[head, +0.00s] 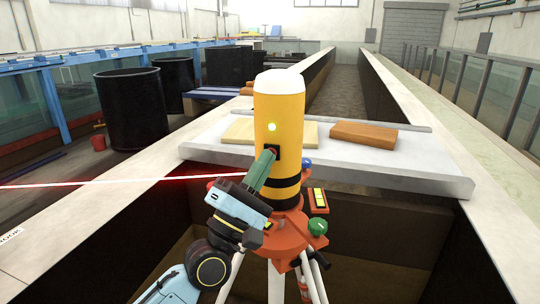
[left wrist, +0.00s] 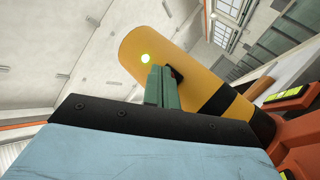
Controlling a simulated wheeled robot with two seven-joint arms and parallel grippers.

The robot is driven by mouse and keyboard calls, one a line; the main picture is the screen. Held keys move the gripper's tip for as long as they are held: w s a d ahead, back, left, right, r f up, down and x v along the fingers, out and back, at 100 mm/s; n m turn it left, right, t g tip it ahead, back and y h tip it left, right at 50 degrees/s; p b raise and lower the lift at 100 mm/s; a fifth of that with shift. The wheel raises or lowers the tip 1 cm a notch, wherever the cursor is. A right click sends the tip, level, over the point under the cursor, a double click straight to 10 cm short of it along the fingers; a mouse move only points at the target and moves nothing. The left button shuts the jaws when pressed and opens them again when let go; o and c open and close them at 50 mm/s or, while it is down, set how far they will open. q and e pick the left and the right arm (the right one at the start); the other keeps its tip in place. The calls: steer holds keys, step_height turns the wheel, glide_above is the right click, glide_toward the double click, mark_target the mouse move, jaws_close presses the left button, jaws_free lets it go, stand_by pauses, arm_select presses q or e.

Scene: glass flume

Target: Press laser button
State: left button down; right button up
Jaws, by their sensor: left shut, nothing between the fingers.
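The laser is a yellow cylinder (head: 280,105) with a white cap, upright on an orange tripod head (head: 289,234). It also shows, tilted by the camera, in the left wrist view (left wrist: 185,55). A round light (head: 272,127) glows yellow-green on its front. Below the light is a small black panel (head: 277,151), partly covered by my fingers; a bit of red shows there in the left wrist view. My left gripper (head: 270,154) is shut and empty, its green fingertips (left wrist: 160,68) at this panel. I cannot tell if they touch it. My right gripper is out of view.
A grey-white board (head: 430,177) spans the flume behind the laser, with a pale wooden slab (head: 242,131) and an orange-brown block (head: 363,135) on it. A red beam (head: 100,184) runs in from the left. Black tanks (head: 131,108) stand at left.

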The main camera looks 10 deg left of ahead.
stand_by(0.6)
arm_select(q)
steer(key=shift+s, duration=0.5)
steer(key=s+p, duration=0.2)
steer(key=s, duration=0.4)
stand_by(0.4)
